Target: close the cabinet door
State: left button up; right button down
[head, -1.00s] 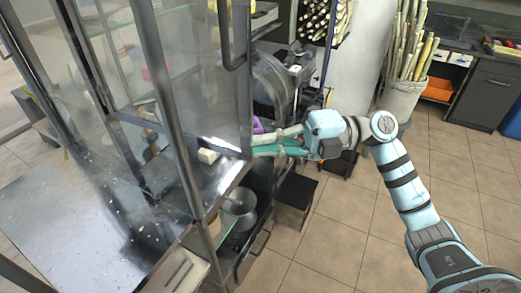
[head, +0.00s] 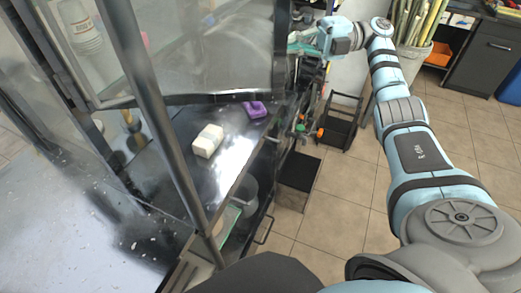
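The glass cabinet door (head: 215,55) has a dark metal frame. Its lower edge (head: 215,98) runs across the upper middle of the head view, and it appears to stand open, with the cabinet's metal shelf (head: 185,130) exposed below it. My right gripper (head: 299,42) is at the top, just right of the door's free edge. Its teal fingers are small and partly overlapped, so I cannot tell whether they touch the door or how far apart they are. My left gripper is not in view.
A white block (head: 207,141) and a purple block (head: 254,109) lie on the shelf. A dark metal post (head: 160,120) crosses the left side. A black stool (head: 299,172) stands on the tiled floor. Sugarcane stalks (head: 420,20) stand in a bin (head: 411,58) at the upper right.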

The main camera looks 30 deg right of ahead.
jog(key=shift+w+d+f, duration=0.1)
jog(key=shift+w+d, duration=0.1)
jog(key=shift+w, duration=0.3)
jog(key=shift+w+d, duration=0.2)
jog(key=shift+w, duration=0.25)
dwell(0.7)
